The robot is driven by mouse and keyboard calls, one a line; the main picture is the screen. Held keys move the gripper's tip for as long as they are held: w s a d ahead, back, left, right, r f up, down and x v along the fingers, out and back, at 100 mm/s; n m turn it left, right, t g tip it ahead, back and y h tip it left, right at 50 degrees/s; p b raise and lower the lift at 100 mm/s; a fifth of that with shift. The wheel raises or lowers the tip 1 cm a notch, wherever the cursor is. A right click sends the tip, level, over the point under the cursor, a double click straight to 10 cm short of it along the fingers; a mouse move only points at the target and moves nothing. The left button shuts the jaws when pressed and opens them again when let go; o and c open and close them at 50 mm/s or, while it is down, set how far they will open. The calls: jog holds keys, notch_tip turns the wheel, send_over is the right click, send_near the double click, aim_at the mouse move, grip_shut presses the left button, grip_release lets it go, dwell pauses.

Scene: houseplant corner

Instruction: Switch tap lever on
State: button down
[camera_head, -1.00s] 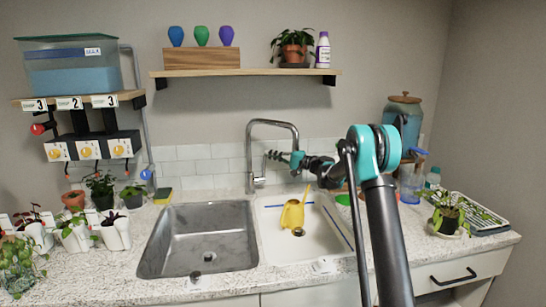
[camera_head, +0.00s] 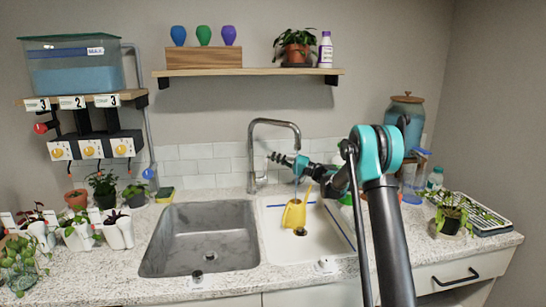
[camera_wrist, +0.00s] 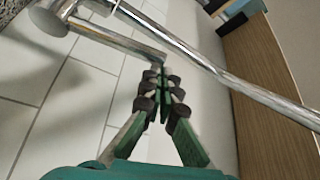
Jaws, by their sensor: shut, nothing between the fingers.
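The chrome tap (camera_head: 275,124) stands behind the sinks, with a tall bent spout. In the wrist view its spout pipe (camera_wrist: 225,75) runs diagonally, and a short lever (camera_wrist: 122,37) sticks out from a round body at upper left. My gripper (camera_head: 270,157) is beside the tap's upright, on its right in the head view. In the wrist view my gripper (camera_wrist: 160,72) is shut and empty, its tips close to the lever's free end. I cannot tell whether they touch. I cannot clearly make out flowing water.
A steel sink (camera_head: 160,248) and a white sink (camera_head: 275,240) lie below, with a yellow watering can (camera_head: 294,214) in the white one. A wooden shelf (camera_head: 245,73) hangs above. Potted plants stand at left; a plant and rack (camera_head: 490,222) stand at right.

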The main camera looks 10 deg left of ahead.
jog(key=shift+s+d+f+n+g+y, duration=0.2)
jog(key=shift+s+f+n, duration=0.3)
jog(key=shift+s, duration=0.35)
jog(key=shift+s+d+f+n+g+y, duration=0.1)
jog(key=shift+s+d+f+n+y, duration=0.2)
jog(key=shift+s+n, duration=0.45)
jog(key=shift+s+d+f+n+g+y, duration=0.15)
jog(key=shift+s+f+n, duration=0.3)
jog(key=shift+s, duration=0.45)
jog(key=shift+r, duration=0.1)
notch_tip(320, 180, up, 10)
jog(key=shift+d, duration=0.1)
